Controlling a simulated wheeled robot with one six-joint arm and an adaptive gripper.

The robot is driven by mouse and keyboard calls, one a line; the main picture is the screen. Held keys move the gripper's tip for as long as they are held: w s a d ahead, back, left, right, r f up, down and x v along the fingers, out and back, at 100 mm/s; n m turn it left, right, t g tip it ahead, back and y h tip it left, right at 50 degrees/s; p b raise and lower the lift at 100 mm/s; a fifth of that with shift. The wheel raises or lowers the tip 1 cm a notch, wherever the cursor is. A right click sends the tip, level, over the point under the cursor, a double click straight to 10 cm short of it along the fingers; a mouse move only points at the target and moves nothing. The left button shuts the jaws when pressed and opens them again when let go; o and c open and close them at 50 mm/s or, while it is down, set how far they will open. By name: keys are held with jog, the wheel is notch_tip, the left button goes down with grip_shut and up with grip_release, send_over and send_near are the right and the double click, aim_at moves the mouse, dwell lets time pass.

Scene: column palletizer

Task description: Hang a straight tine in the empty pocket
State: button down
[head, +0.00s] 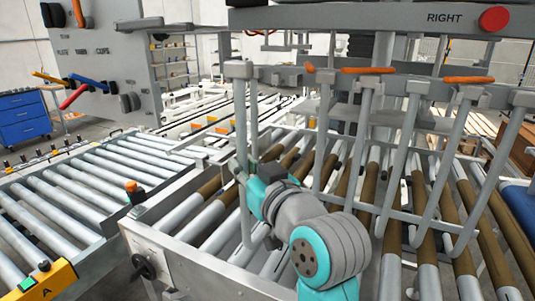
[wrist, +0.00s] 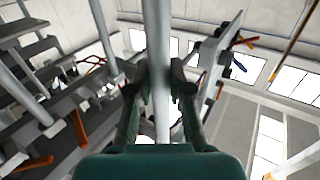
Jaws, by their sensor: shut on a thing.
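My gripper (head: 246,182) is shut on a grey straight tine (head: 241,130) at the left end of the fork row. The tine stands about upright, with its block-like head level with the grey carrier bar (head: 285,76). I cannot tell whether the head sits in a pocket or stands in front of the bar. In the wrist view the tine (wrist: 157,45) runs between both fingers (wrist: 160,88). Several other tines (head: 366,130) hang along the bar to the right, with orange levers (head: 367,70) by some heads. The pocket itself is not clearly visible.
Roller conveyor (head: 215,225) lies below the tines, with brown and grey rollers. A second conveyor (head: 130,170) is at left. A grey tool board (head: 105,60) with coloured handles stands at back left, near a blue cabinet (head: 22,118). The hanging tines crowd the right side.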

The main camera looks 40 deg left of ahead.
jog(key=w+a+f, duration=0.1)
jog(key=w+a, duration=0.1)
jog(key=w, duration=0.8)
jog(key=w+a+f, duration=0.2)
jog(key=w, duration=0.8)
jog(key=shift+a, duration=0.3)
dwell(3.6)
dwell(0.7)
jog(key=c, duration=1)
grip_release()
jog(key=shift+f, duration=0.15)
